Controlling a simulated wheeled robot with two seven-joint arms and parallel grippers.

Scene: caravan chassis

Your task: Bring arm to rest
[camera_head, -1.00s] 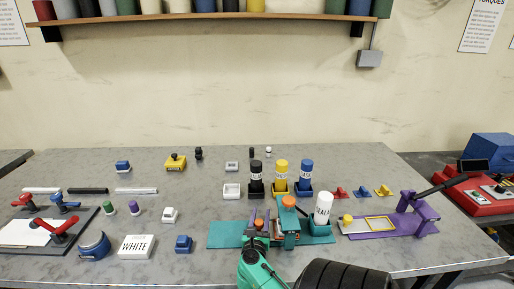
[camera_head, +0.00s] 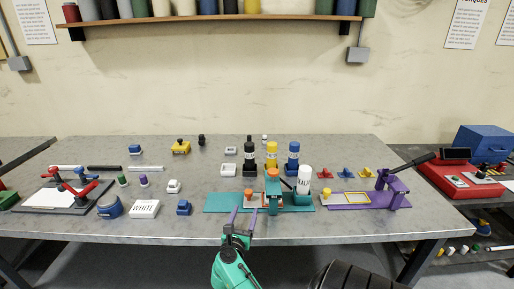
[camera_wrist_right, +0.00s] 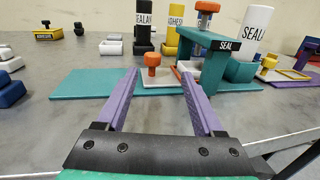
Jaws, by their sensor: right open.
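My right gripper (camera_head: 242,218) is at the front edge of the grey table, in front of the teal fixture (camera_head: 222,203). In the right wrist view its two purple fingers (camera_wrist_right: 158,100) are spread apart with nothing between them. Beyond the fingers stands a small orange-topped piece (camera_wrist_right: 152,66) on a pale plate, beside the teal arch labelled SEAL (camera_wrist_right: 213,72). A white bottle (camera_head: 304,178) stands at the fixture's right end. My left gripper is not in view.
A purple lever fixture (camera_head: 393,190) stands to the right of the teal one. Black, yellow and blue bottles (camera_head: 293,158) stand behind. A white block marked WHITE (camera_head: 145,209) and a blue block (camera_head: 184,208) lie to the left. The table's front edge (camera_head: 330,238) is clear.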

